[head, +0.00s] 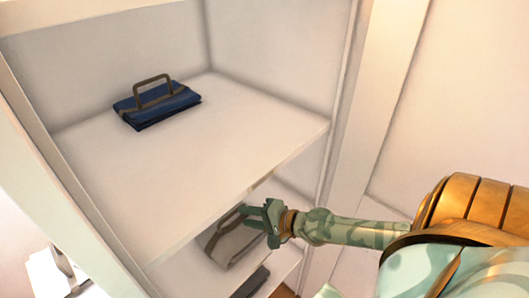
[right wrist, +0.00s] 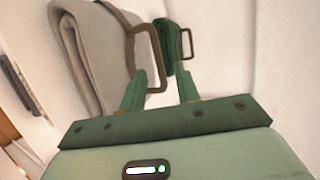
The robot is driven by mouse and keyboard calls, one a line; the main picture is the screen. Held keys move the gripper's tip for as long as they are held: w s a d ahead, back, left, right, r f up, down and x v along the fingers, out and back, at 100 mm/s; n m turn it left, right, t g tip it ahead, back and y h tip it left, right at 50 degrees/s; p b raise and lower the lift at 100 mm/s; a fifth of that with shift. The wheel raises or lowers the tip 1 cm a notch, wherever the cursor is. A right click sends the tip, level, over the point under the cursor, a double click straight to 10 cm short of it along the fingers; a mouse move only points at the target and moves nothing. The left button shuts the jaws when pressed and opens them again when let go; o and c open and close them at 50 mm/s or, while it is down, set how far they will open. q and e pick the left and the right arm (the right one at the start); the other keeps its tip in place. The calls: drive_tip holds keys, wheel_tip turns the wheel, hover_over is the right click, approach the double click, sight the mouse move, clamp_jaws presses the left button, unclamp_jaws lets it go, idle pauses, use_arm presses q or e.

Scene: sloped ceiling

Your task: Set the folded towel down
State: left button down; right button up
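A beige-grey folded towel (head: 226,246) with a brown loop handle is on the lower level of the white shelf unit. My right gripper (head: 258,217) reaches in from the right beside its handle. In the right wrist view the towel (right wrist: 90,50) fills the upper left, and part of its handle shows between the spread fingers of my gripper (right wrist: 160,92). The fingers look open; I cannot tell whether they touch the handle. A blue folded towel (head: 157,106) with a brown handle lies on the upper shelf. My left gripper is not in view.
The upper shelf board (head: 215,135) is bare around the blue towel, and its front edge passes above my right gripper. A dark green folded item (right wrist: 175,50) with a handle shows behind the beige towel. A dark grey item (head: 250,283) lies low on the shelf unit.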

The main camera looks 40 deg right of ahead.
drive_tip(key=b+v, duration=0.1)
drive_tip(key=v, duration=0.5)
